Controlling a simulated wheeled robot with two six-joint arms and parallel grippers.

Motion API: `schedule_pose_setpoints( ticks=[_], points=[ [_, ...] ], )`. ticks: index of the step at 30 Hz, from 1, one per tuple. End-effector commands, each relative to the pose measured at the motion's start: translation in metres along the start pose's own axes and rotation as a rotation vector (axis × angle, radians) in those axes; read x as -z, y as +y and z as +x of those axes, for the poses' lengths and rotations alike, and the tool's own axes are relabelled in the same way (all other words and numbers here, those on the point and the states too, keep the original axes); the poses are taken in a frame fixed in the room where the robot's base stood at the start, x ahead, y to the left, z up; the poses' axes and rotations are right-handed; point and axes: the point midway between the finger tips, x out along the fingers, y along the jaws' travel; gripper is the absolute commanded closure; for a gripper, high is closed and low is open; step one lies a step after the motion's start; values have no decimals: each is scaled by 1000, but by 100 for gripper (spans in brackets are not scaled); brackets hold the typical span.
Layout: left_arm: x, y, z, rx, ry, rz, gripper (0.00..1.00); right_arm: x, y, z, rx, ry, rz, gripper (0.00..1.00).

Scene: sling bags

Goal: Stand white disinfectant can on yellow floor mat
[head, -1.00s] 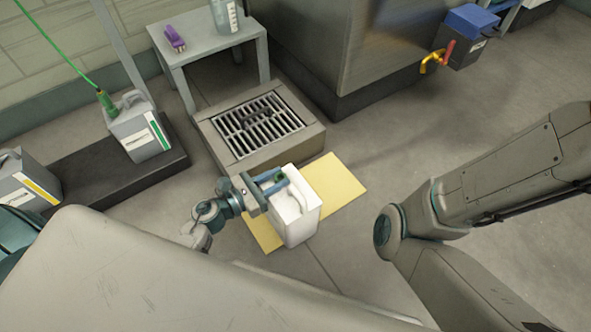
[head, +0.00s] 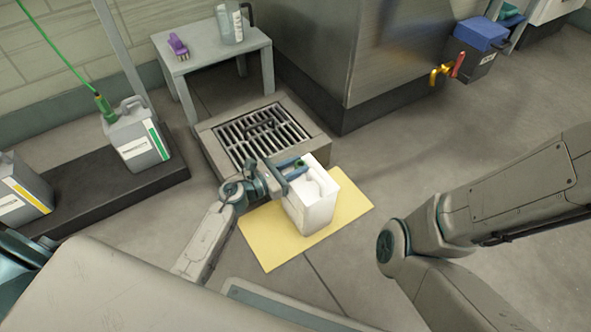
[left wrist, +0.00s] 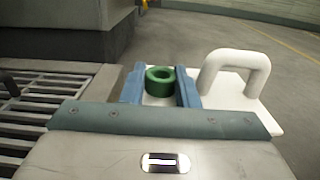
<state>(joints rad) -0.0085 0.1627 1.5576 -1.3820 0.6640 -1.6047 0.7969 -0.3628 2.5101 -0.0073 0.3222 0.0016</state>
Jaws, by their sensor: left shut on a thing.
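The white can (head: 312,205) is upright over the yellow floor mat (head: 268,245) in the head view; I cannot tell whether its base touches the mat. My left gripper (head: 294,168) is shut on the can at its top, by the green neck. In the left wrist view the blue fingers stand on both sides of the green ring (left wrist: 160,82), with the white can's handle (left wrist: 236,70) to the right. My right gripper is not in view; only my right arm shows at the right.
A floor drain with a grate (head: 262,138) in a raised kerb lies just behind the mat. A grey low table (head: 210,52) stands behind it. Grey canisters (head: 135,140) stand on a dark plinth at left. Open floor lies right of the mat.

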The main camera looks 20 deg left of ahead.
Motion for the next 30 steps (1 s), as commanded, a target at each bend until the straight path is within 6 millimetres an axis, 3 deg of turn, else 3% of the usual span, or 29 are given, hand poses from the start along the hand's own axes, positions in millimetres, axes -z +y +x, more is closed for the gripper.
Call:
schedule_pose_setpoints(
  ticks=[9,10,13,24,30],
  points=[
    [2,0,0,0,-2,0,100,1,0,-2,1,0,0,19],
    [2,0,0,0,-1,0,71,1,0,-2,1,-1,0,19],
    [1,0,0,0,-1,0,51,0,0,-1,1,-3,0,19],
    [-4,0,0,0,-1,0,51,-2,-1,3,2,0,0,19],
    [-3,0,-34,0,4,-1,51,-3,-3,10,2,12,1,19]
  ],
)
